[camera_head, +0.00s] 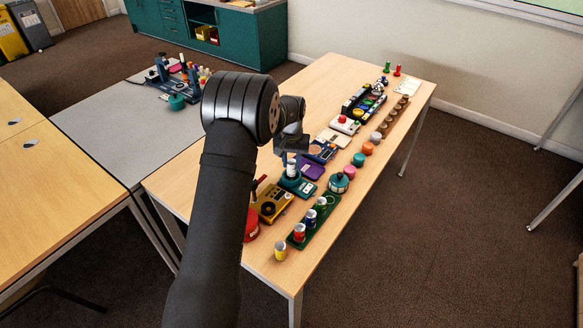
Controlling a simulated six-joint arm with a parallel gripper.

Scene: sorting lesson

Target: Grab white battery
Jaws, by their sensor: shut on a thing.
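My gripper (292,155) is above the wooden table, on the table's left side, with its jaws pointing down. It is shut on a small white cylinder, which looks like the white battery (291,168). The battery is upright directly below the jaws, and its top is partly hidden by them. A teal holder (299,188) is right under the battery. At this size I cannot tell whether the battery touches the holder or is just above it.
A yellow device (271,203) and a purple block (309,168) are close by. A green rack (326,211) with several coloured cylinders lies along the right edge, with a yellow can (281,250) in front. A grey table (95,125) stands left, with more items.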

